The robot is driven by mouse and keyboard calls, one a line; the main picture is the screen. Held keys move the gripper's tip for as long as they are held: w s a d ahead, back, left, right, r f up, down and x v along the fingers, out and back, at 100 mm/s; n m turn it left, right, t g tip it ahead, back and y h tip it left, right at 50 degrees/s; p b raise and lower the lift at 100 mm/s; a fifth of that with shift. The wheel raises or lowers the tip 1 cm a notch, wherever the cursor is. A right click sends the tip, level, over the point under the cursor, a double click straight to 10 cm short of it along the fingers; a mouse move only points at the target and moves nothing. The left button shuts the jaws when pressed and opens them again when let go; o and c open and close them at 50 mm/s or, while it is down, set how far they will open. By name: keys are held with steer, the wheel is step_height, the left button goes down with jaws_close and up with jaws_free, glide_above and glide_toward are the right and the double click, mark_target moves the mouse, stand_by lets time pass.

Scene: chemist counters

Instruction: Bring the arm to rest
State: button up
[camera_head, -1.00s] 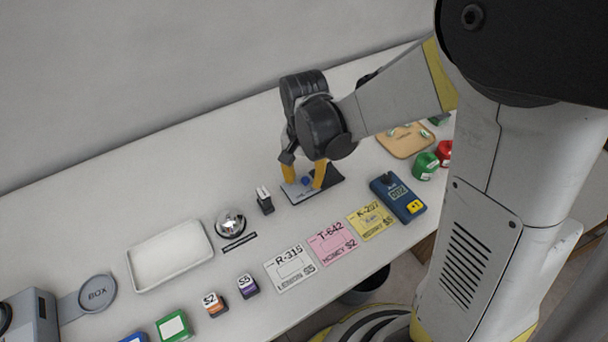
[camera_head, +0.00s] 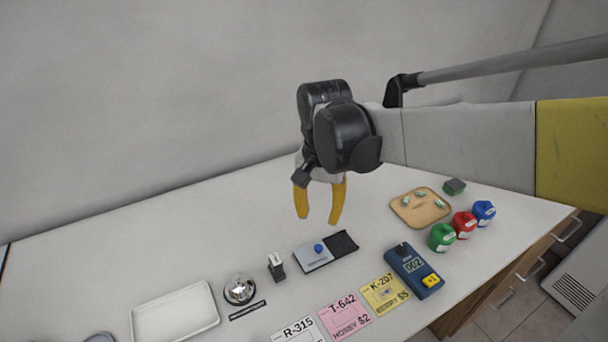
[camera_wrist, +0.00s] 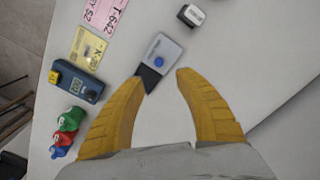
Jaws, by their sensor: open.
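My gripper (camera_head: 318,203) has yellow fingers spread apart with nothing between them. In the head view it hangs above the counter (camera_head: 210,242), behind and above a small grey and black pad (camera_head: 316,257) with a blue round piece (camera_head: 318,248) on it. In the wrist view my gripper (camera_wrist: 158,75) is also open and empty, and the pad (camera_wrist: 162,57) lies on the counter just beyond the fingertips. My arm reaches in from the right, clear of the counter.
Green (camera_head: 441,237), red (camera_head: 464,224) and blue (camera_head: 484,213) containers stand at the right, near a wooden tray (camera_head: 402,213). A blue device (camera_head: 413,270), price cards (camera_head: 345,314), a bell (camera_head: 239,290) and a white tray (camera_head: 137,330) line the front. The back left counter is clear.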

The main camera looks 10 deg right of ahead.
steer(key=s+d+r+n+t, duration=0.2)
steer(key=s+d+n+t, duration=0.3)
steer(key=s, duration=0.5)
steer(key=shift+s+d+r+t, duration=0.15)
steer(key=shift+d+r+t, duration=0.25)
steer(key=shift+d+t, duration=0.7)
stand_by(1.2)
